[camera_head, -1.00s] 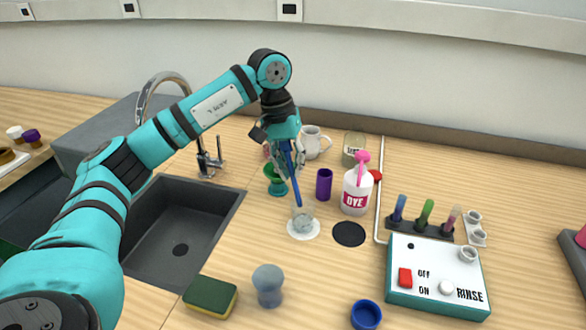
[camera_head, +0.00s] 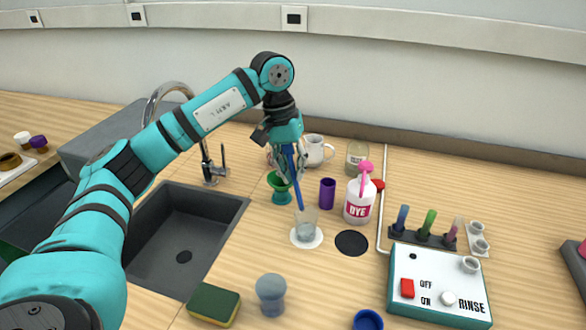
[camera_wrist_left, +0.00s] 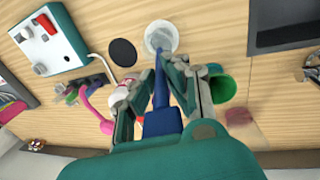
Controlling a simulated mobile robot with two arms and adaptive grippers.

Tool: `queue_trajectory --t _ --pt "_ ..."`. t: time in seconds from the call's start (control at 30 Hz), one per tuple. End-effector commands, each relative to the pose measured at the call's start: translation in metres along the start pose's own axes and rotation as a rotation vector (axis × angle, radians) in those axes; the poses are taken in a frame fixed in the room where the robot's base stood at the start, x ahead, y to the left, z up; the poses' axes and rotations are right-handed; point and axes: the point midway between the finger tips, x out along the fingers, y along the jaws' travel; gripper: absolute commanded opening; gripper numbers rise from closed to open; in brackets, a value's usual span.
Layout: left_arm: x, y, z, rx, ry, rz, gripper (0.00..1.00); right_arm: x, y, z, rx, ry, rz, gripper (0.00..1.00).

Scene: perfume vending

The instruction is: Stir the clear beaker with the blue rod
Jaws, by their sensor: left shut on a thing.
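The clear beaker (camera_head: 307,224) stands upright on a round white pad on the counter. My left gripper (camera_head: 288,168) is above and behind it, pointing down and shut on the blue rod (camera_head: 297,188). The rod slants down, and its lower end is at the beaker's rim; I cannot tell if it reaches inside. In the left wrist view, the rod (camera_wrist_left: 161,92) runs between the fingers of my left gripper (camera_wrist_left: 168,72) toward the beaker (camera_wrist_left: 160,38). My right gripper is not in view.
Close by stand a green goblet (camera_head: 281,189), a purple cup (camera_head: 327,194) and a white dye bottle (camera_head: 358,205). A black disc (camera_head: 352,243) lies right of the beaker. The sink (camera_head: 190,232) is left. A rinse box (camera_head: 440,284), sponge (camera_head: 213,304) and blue-grey cup (camera_head: 271,293) are nearer.

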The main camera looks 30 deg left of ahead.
Motion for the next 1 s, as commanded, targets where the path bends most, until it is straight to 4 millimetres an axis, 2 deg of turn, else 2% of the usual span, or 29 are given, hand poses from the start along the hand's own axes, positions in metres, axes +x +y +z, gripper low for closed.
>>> queue_trajectory --t 0.23,0.63,1.0 --pt "-0.008 0.002 0.0 0.0 0.001 0.001 0.0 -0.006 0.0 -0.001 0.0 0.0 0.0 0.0" --pt "-0.048 0.009 0.0 0.001 0.001 0.0 0.0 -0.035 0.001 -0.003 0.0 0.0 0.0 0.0" --pt "-0.049 0.009 0.0 0.0 0.0 0.0 0.0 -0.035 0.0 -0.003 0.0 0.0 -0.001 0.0"
